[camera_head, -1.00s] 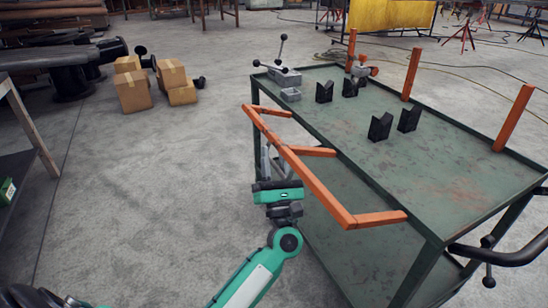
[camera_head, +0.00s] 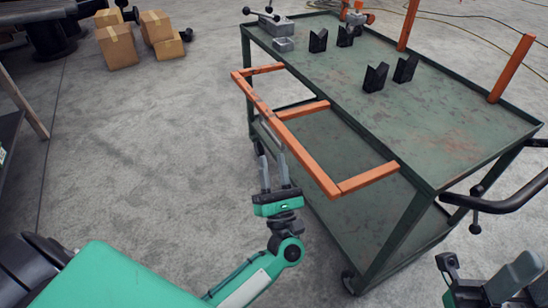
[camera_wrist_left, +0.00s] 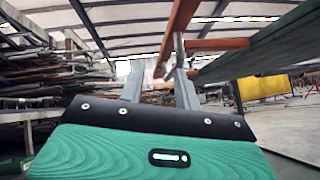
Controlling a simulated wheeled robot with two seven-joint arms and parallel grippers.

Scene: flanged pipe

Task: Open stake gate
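The stake gate is an orange frame (camera_head: 291,138), with a long bar and three crosspieces, sticking out from the left side of a green metal cart (camera_head: 440,130). My left gripper (camera_head: 274,157) is beside the long bar, on its left, fingers pointing up and away. Its two grey fingers stand apart. In the left wrist view the fingers (camera_wrist_left: 160,82) are also spread, with the orange bar (camera_wrist_left: 178,32) above and ahead, nearer the right finger. I cannot tell whether they touch. Part of my right gripper (camera_head: 490,285) shows at the lower right, cut off by the frame.
Orange stakes (camera_head: 511,68) stand on the cart's far edge. Black V-blocks (camera_head: 375,77) and a grey block (camera_head: 283,44) sit on its top. A black handle (camera_head: 500,203) juts out at the right. Cardboard boxes (camera_head: 117,47) stand back left. Floor left of the cart is clear.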

